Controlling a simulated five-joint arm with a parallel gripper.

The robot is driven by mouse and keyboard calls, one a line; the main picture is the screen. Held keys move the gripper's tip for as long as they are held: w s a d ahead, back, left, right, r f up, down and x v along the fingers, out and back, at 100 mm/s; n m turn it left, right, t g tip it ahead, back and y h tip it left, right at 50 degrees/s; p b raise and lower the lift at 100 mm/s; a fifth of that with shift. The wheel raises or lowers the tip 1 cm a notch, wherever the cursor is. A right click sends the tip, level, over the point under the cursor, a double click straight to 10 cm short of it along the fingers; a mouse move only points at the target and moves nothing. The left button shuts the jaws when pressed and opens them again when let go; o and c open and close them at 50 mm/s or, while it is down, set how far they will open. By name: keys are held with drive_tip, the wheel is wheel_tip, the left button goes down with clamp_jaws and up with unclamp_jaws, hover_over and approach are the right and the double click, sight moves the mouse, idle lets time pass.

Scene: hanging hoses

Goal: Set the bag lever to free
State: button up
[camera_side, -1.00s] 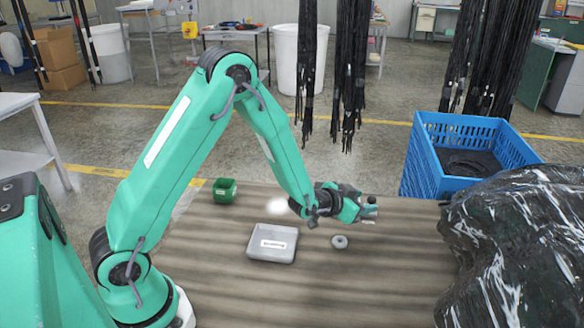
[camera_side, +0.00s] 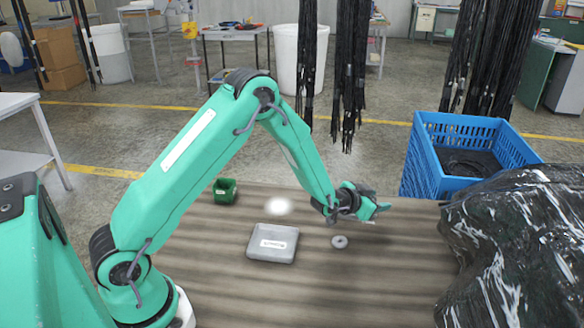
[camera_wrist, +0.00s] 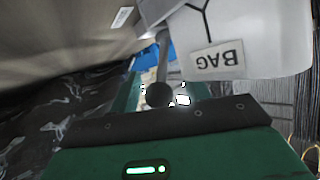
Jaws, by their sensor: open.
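In the wrist view, a pale housing (camera_wrist: 265,30) carries a white label reading BAG (camera_wrist: 218,60), shown upside down. Beside it a grey lever rod (camera_wrist: 164,62) ends in a round dark knob (camera_wrist: 159,95). The knob appears just beyond the dark edge of my green gripper body; I cannot tell whether they touch. In the side view, my gripper (camera_side: 378,206) is over the right part of the table, pointing right, open, with nothing seen in it. The BAG housing and lever cannot be made out in the side view. The lever's marked positions are not readable.
On the striped table (camera_side: 215,285) are a grey flat case (camera_side: 272,243), a small ring (camera_side: 339,242) and a green box (camera_side: 225,191). A blue crate (camera_side: 425,165) and shiny black wrapped bulk (camera_side: 515,250) stand to the right. Black hoses (camera_side: 348,75) hang behind.

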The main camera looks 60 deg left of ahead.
clamp_jaws()
drive_tip(key=shift+w+a+r+n+g, duration=0.1)
drive_tip(key=shift+w+a+n+g, duration=0.15)
drive_tip(key=shift+n+g, duration=0.3)
drive_tip(key=shift+w+a+r+n+g, duration=0.1)
drive_tip(key=shift+w+a+n+g, duration=0.1)
drive_tip(key=shift+n+g, duration=0.3)
unclamp_jaws()
